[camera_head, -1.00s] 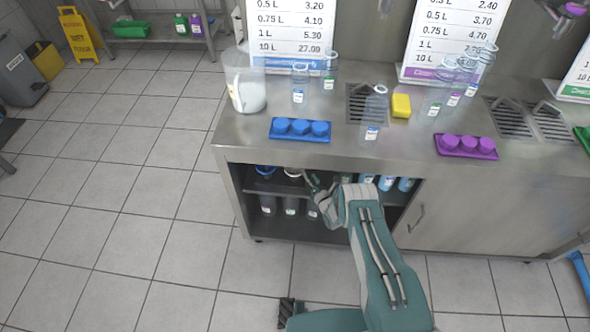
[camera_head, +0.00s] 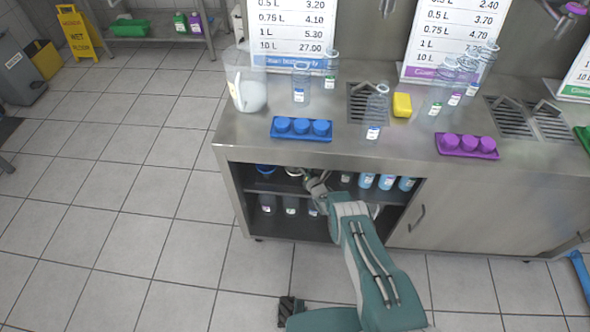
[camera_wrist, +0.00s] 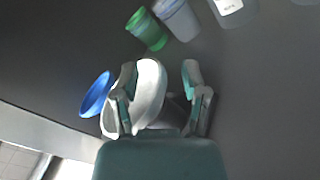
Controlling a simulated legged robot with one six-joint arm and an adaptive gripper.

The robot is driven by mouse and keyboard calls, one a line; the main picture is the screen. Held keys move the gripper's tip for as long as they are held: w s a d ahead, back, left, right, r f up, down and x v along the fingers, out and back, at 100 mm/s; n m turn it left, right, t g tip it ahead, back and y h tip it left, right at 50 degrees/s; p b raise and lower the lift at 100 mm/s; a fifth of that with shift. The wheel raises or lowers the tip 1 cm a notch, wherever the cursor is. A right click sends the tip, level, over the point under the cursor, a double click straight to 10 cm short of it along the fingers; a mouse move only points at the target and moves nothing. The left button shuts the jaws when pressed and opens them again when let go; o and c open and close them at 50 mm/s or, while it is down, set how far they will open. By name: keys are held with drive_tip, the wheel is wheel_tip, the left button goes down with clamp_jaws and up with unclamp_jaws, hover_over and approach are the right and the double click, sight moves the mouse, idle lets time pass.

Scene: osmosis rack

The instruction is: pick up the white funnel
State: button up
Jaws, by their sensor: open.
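The white funnel (camera_wrist: 150,92) is in the wrist view, on the dark shelf inside the cabinet, its rounded rim towards the left finger. In the head view only a small pale part of the funnel (camera_head: 293,171) shows under the counter edge. My gripper (camera_wrist: 160,80) is open in the wrist view, its left finger overlapping the funnel and its right finger to the right of it. I cannot tell whether a finger touches it. In the head view my gripper (camera_head: 314,184) reaches into the open cabinet.
A blue funnel-like item (camera_wrist: 96,95) lies left of the white funnel. A green item (camera_wrist: 146,28) and a grey-white container (camera_wrist: 177,17) stand beyond it. The counter edge (camera_head: 320,157) is above the arm. Bottles (camera_head: 291,205) stand on the lower shelf.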

clamp_jaws()
drive_tip(key=shift+r, duration=0.15)
